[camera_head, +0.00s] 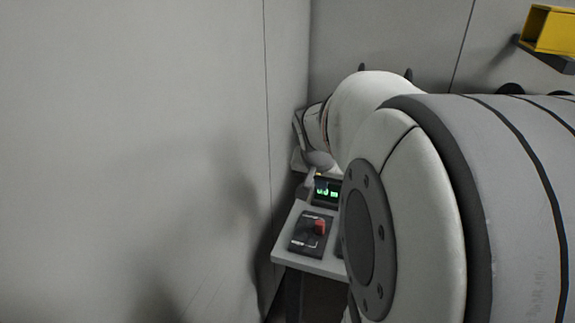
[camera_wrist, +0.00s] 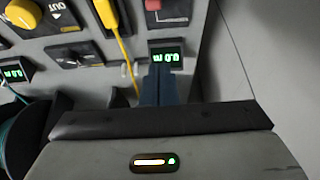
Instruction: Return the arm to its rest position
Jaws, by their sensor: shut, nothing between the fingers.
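My gripper (camera_wrist: 158,72) is shut and empty in the wrist view. Its dark blue fingers are together and point at the equipment, just below a small green display (camera_wrist: 175,56). In the head view my white and grey arm fills the right half and reaches away toward a small bench (camera_head: 310,265). The gripper (camera_head: 306,192) is small there, above the bench and beside a green display (camera_head: 327,190); the arm partly hides this area. I cannot tell whether the fingertips touch anything.
A dark control box with a red knob (camera_head: 319,227) sits at the bench's near end. A bare wall (camera_head: 130,150) stands close on the left. A yellow object (camera_head: 552,30) is at upper right. The wrist view shows a yellow knob (camera_wrist: 22,13) and a yellow cable (camera_wrist: 117,42).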

